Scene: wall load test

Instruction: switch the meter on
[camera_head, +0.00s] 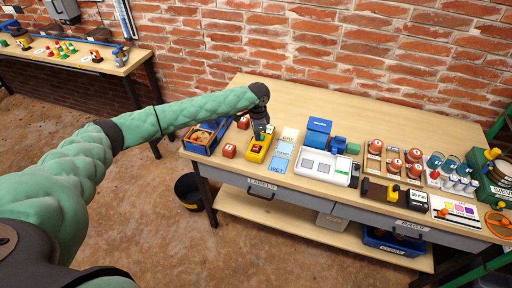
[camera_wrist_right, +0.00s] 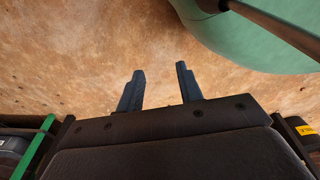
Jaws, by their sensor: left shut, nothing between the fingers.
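A yellow device (camera_head: 254,156), which looks like the meter, lies on the workbench left of the cards marked DRY, DAMP and WET. My left gripper (camera_head: 263,132) is shut and empty, pointing down at the far end of the yellow device. It covers part of the device, and I cannot tell whether it touches it or whether the meter is on. My right gripper (camera_wrist_right: 159,92) is open and empty, with its two dark fingers apart above the brown floor.
A black bucket (camera_head: 188,189) is on the floor.

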